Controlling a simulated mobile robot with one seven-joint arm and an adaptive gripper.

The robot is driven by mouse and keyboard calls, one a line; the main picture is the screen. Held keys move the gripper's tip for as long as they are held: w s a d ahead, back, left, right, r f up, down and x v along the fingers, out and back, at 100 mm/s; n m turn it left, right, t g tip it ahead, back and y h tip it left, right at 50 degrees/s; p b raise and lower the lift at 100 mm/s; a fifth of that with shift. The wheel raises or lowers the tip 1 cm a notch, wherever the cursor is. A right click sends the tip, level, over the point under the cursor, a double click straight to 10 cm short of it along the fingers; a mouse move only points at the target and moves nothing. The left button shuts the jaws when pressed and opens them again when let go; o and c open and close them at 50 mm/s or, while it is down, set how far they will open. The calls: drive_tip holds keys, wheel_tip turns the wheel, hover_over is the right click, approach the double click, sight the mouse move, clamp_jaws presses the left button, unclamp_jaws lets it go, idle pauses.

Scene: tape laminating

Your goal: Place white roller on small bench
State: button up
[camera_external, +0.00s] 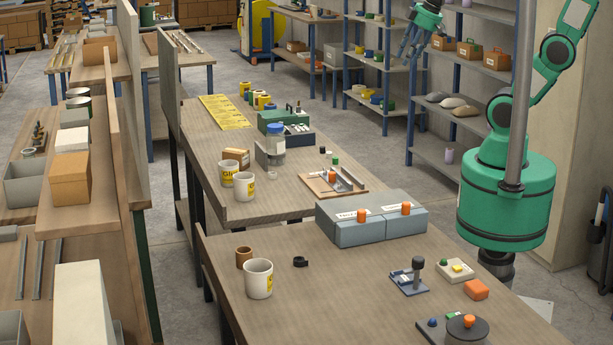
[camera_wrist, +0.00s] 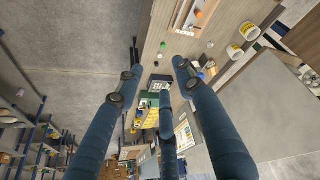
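My gripper (camera_external: 415,42) hangs at the upper right of the external view, above the floor between the middle table and the shelves. In the wrist view its blue-grey fingers (camera_wrist: 155,90) are spread apart with nothing between them. I cannot pick out a white roller for sure. A small white piece (camera_external: 272,175) lies beside the buckets on the middle table, too small to name. Which surface is the small bench is unclear; the middle wooden table (camera_external: 222,120) and the front wooden table (camera_external: 315,300) are both in view.
White buckets (camera_external: 243,186) with yellow labels, a blue-lidded jar (camera_external: 276,148), a green box (camera_external: 283,121) and a wooden board with an orange piece (camera_external: 320,188) stand on the middle table. Grey-blue boxes (camera_external: 370,234) stand at the front table's back edge. Shelves (camera_external: 470,103) stand at the right.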

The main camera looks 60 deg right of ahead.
drive_tip(key=s+m, duration=0.2)
drive_tip(key=s, duration=0.4)
drive_tip(key=shift+a+m+t, duration=0.3)
drive_tip(key=shift+a+t, duration=0.1)
drive_tip(key=shift+a, duration=0.05)
idle(0.9)
